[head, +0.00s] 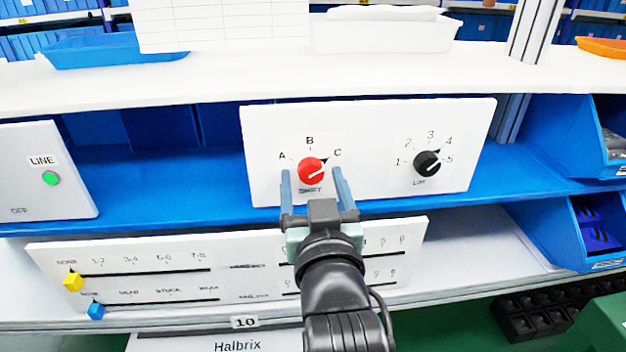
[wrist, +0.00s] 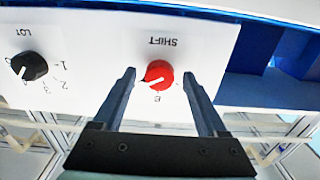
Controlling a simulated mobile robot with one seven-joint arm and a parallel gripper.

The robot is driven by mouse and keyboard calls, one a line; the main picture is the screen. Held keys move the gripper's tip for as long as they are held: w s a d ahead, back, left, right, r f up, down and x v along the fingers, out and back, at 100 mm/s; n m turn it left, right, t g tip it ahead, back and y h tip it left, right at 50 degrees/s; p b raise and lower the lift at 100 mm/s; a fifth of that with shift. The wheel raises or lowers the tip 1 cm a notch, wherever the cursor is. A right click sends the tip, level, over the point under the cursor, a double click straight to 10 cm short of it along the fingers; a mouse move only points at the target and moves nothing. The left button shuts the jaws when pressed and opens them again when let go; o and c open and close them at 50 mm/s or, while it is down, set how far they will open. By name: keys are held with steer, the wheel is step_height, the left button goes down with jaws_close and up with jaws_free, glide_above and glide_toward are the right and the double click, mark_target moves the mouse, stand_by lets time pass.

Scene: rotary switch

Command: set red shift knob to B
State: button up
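The red shift knob (head: 311,171) is on a white panel (head: 375,125) with the letters A, B and C around it. Its white pointer line points right and slightly up, toward C. In the wrist view the red knob (wrist: 159,74) appears upside down, with its line pointing left and slightly down. My gripper (head: 313,174) is open, with one finger on either side of the knob. In the wrist view gaps show between the knob and both fingers of my gripper (wrist: 159,72).
A grey LINE box (head: 45,172) with a green button stands at left. Below is a slider panel (head: 230,270) with yellow and blue sliders. Blue bins (head: 570,140) are at right.

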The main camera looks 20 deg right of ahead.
jaws_close()
steer(key=shift+n, duration=0.4)
steer(key=n+b, duration=0.2)
steer(key=n, duration=0.2)
steer(key=shift+f+n, duration=0.1)
steer(key=shift+n, duration=0.3)
steer(key=n+b, duration=0.1)
steer(key=n, duration=0.5)
steer(key=shift+b, duration=0.3)
steer(key=shift+o, duration=0.5)
jaws_free()
